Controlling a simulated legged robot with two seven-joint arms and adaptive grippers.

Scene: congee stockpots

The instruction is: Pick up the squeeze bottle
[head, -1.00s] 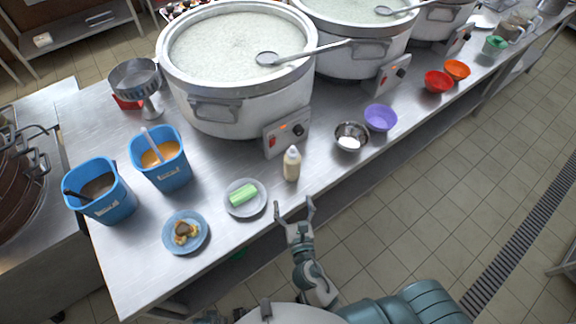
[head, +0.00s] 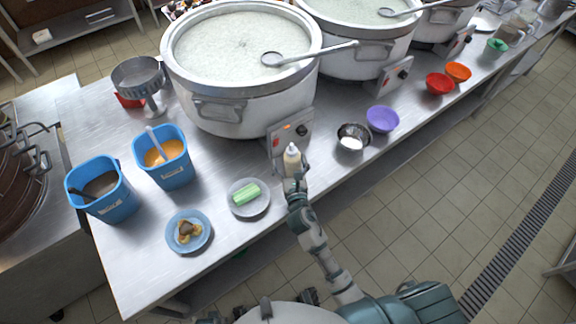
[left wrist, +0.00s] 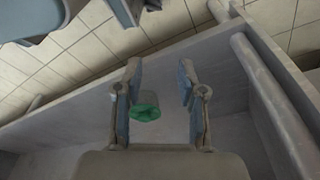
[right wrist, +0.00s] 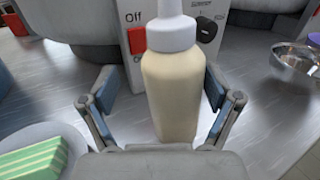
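The squeeze bottle (head: 292,160) is cream-coloured with a white cap and stands upright on the steel counter, in front of the large stockpot's control box. My right gripper (head: 293,182) is at the bottle. In the right wrist view the bottle (right wrist: 174,85) stands between the two fingers of the right gripper (right wrist: 160,105); the fingers are spread, with a gap visible at the left finger. My left gripper (left wrist: 160,90) is open and empty in the left wrist view, with a green object (left wrist: 146,106) beyond its fingers.
A plate (head: 262,206) with a green striped block (head: 246,194) lies left of the bottle. A metal bowl (head: 353,131) and purple bowl (head: 382,119) stand to the right. The stockpot (head: 222,108) is behind. Blue tubs (head: 170,172) stand farther left.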

